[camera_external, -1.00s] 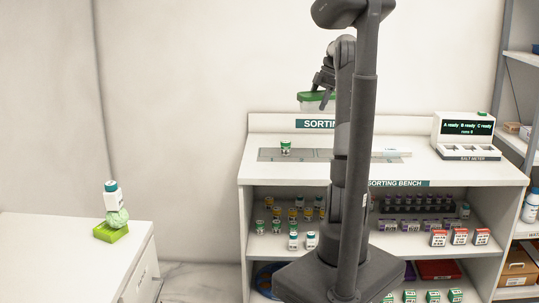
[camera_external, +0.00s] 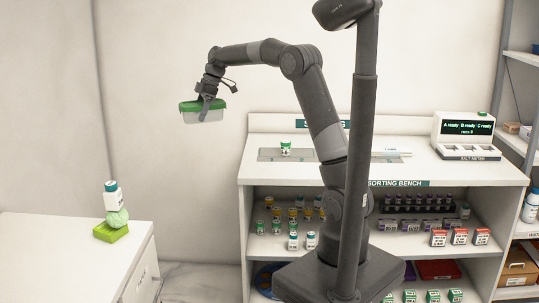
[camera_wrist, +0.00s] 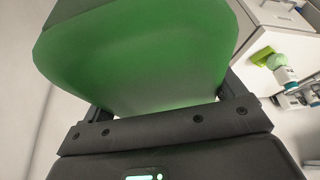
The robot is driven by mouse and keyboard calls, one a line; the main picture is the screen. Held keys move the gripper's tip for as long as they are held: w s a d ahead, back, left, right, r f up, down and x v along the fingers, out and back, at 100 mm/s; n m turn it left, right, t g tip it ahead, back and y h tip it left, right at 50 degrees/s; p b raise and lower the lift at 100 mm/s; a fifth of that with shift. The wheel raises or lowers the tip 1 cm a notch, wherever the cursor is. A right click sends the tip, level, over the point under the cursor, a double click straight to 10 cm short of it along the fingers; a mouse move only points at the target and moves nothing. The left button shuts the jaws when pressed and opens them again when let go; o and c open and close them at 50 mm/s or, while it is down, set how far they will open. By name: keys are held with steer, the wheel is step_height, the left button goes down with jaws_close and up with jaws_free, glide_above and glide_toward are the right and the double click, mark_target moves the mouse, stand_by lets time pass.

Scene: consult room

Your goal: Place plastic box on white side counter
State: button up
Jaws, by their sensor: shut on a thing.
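A plastic box (camera_external: 205,112) with a green lid and a clear, pale body is in the air, left of the sorting bench. My gripper (camera_external: 207,102) is shut on it from above. In the wrist view the green lid of the box (camera_wrist: 140,60) fills most of the picture between the fingers. The white side counter (camera_external: 60,255) stands at the lower left in the external view, below and left of the box. Its corner also shows at the right of the wrist view (camera_wrist: 290,45).
The counter left of these is clear. The sorting bench (camera_external: 250,160) holds a small green-and-white jar (camera_external: 286,148) and a salt meter (camera_external: 464,132).

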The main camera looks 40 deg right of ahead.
steer(key=s+a, duration=0.3)
steer(key=a, duration=1.5)
steer(key=s+a, duration=0.4)
steer(key=a, duration=1.3)
steer(key=s+a, duration=2.5)
steer(key=a, duration=0.3)
steer(key=shift+s+a+f, duration=0.1)
steer(key=shift+f, duration=4.95)
steer(key=shift+s+f, duration=0.1)
steer(key=shift+f, duration=4.95)
steer(key=shift+f, duration=0.1)
